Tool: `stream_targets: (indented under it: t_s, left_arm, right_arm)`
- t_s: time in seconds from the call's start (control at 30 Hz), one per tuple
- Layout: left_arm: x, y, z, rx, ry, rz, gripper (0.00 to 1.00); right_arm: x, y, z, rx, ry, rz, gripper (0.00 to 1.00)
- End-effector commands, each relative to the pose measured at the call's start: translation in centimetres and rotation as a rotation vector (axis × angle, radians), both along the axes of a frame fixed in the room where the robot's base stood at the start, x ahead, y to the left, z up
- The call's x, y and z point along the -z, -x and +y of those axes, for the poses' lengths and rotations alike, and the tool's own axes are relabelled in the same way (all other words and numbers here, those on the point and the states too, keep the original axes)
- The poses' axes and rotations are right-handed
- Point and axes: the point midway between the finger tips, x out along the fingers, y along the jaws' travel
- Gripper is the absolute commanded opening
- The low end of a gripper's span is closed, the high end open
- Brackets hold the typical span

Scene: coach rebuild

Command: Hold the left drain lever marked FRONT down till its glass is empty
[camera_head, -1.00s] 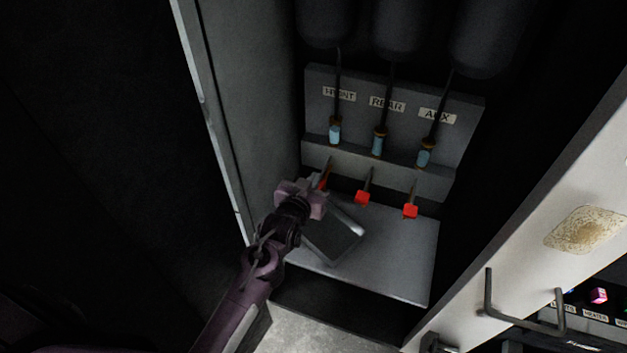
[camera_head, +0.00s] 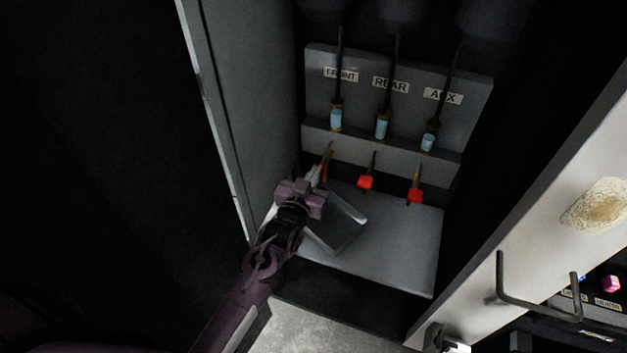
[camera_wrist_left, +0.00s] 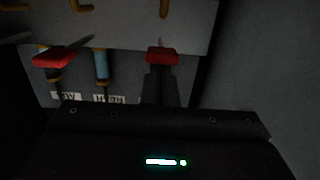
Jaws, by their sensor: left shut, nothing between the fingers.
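The FRONT drain lever (camera_head: 327,160) is the leftmost of three on the grey panel (camera_head: 320,60). Its red end is mostly hidden behind my left gripper (camera_head: 318,178), whose fingers are shut and empty at it. In the left wrist view a red lever end (camera_wrist_left: 162,55) sits right at the tips of my left gripper (camera_wrist_left: 161,78); I cannot tell whether they touch or how far the lever is pressed. The FRONT glass (camera_head: 336,120), under the FRONT label (camera_head: 341,75), shows light blue liquid. My right gripper is not in view.
The REAR lever (camera_head: 366,182) and AUX lever (camera_head: 415,196) stand close on the right, below the REAR glass (camera_head: 382,127) and AUX glass (camera_head: 428,142). A metal tray (camera_head: 345,236) lies below my gripper. A cabinet wall (camera_head: 250,110) is close on the left.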

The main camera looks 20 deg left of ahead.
Motion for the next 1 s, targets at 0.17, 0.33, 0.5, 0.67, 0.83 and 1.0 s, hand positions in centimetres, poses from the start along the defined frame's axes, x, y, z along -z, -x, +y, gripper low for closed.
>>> stream_targets:
  t_s: [0.17, 0.33, 0.5, 0.67, 0.83, 1.0]
  left_arm:
    - [2.1, 0.1, 0.0, 0.001, 0.004, -0.104, 0.0]
    - [4.1, -0.1, 0.0, 0.001, 0.004, -0.173, 0.0]
    - [2.9, -0.1, 0.0, 0.001, 0.005, -0.167, 0.0]
    - [3.0, 0.0, 0.0, 0.001, 0.005, -0.166, 0.0]
    - [3.0, 0.0, 0.0, 0.001, 0.005, -0.165, 0.0]
    - [3.0, 0.0, 0.0, 0.001, 0.005, -0.165, 0.0]
  right_arm:
    - [4.2, 0.0, 0.0, 0.0, 0.0, 0.0, 0.3]
    - [7.0, 0.0, 0.0, 0.0, 0.0, 0.0, 0.3]
    - [5.7, 0.0, 0.0, 0.0, 0.0, 0.001, 0.3]
    - [5.7, 0.0, 0.0, 0.0, 0.0, 0.0, 0.3]
    - [5.7, 0.0, -0.1, 0.0, 0.001, 0.0, 0.3]
    - [5.7, 0.0, -0.1, 0.0, 0.001, 0.001, 0.3]
